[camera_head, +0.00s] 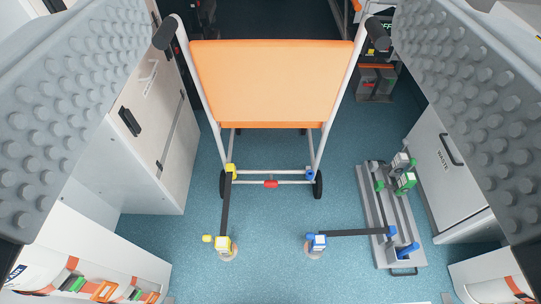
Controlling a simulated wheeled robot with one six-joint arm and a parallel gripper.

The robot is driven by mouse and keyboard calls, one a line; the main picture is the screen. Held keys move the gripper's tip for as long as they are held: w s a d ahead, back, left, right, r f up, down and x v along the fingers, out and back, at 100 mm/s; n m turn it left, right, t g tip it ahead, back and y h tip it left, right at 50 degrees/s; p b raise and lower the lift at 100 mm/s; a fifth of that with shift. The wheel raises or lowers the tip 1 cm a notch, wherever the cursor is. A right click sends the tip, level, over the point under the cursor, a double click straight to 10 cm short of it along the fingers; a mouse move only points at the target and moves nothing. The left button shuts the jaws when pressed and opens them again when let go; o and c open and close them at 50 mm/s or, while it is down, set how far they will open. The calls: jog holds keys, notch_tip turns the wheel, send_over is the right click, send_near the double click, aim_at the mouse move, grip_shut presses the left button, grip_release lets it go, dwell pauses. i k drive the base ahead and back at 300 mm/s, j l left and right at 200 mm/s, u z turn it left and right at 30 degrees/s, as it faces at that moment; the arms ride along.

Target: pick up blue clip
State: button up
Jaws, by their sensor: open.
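A blue clip (318,241) with a pale top sits over a round floor fitting at the lower middle. A black strap (355,233) runs right from it to a blue end piece (391,231) at the grey rack. Another small blue part (309,174) is on the lower frame of the orange-backed wheeled chair. My gripper (270,125) is open, its two grey studded fingers wide apart at the left and right picture edges. Nothing is between the fingers close by; the blue clip lies well beyond them, on the floor.
The chair (271,85) stands at centre. A yellow clip (223,243) and strap join its left side to the floor. The grey rack (396,230) with green and blue parts is at right. White cabinets flank both sides. Blue floor (270,215) is clear between the straps.

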aim_at(392, 229)
jog(key=k, duration=0.75)
jog(key=k+l+z, duration=0.1)
jog(key=z, duration=0.9)
